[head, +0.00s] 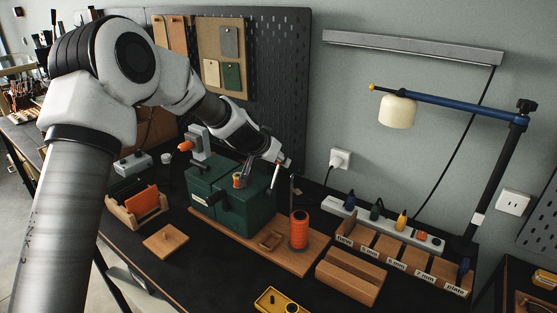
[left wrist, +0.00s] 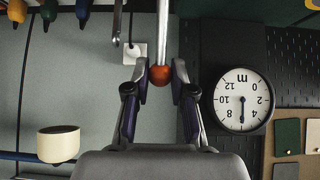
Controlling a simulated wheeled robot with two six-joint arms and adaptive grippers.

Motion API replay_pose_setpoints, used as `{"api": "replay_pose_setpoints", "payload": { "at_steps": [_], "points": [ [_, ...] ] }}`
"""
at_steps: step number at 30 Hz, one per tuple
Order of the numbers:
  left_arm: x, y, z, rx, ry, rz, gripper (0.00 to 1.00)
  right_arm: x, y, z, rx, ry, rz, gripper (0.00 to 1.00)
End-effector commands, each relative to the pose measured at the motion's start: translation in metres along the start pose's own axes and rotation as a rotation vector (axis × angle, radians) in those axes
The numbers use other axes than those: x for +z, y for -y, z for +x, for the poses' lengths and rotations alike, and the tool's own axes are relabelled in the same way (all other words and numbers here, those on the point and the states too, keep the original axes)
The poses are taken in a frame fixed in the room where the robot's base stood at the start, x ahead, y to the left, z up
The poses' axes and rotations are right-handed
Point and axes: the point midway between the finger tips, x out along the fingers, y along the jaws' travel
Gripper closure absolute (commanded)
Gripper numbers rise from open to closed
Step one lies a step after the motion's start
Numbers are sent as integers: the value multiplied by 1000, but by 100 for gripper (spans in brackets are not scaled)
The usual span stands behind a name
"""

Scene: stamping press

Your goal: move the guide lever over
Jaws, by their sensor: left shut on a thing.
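The green press (head: 236,205) stands on a wooden board on the black bench. A thin silver lever (head: 275,176) rises at its right side. In the left wrist view this lever (left wrist: 163,30) ends in an orange-brown ball knob (left wrist: 161,75). My left gripper (head: 282,161) reaches over the press from behind, at the lever's upper end. In the left wrist view my left gripper (left wrist: 160,80) has a fingertip on each side of the knob and is shut on it. The knob is hidden in the head view. My right gripper is in neither view.
An orange spool (head: 299,230) stands on the board right of the press. A labelled wooden rack (head: 385,255) and wooden block (head: 349,278) lie right. A blue-armed lamp (head: 398,110) stands behind. A round dial (left wrist: 243,100) shows in the wrist view.

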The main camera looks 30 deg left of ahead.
Motion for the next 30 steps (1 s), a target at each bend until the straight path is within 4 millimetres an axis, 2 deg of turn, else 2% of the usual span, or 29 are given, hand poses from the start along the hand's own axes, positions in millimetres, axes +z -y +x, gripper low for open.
{"api": "replay_pose_setpoints", "payload": {
  "at_steps": [12, 23, 30],
  "points": [
    [-1, 0, 26, 0, 1, 1, 96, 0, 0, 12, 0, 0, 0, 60],
    [-2, 0, 27, 0, 0, 0, 96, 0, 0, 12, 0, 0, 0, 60],
    [1, 0, 42, 0, 1, 1, 96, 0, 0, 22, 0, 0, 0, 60]
  ]
}}
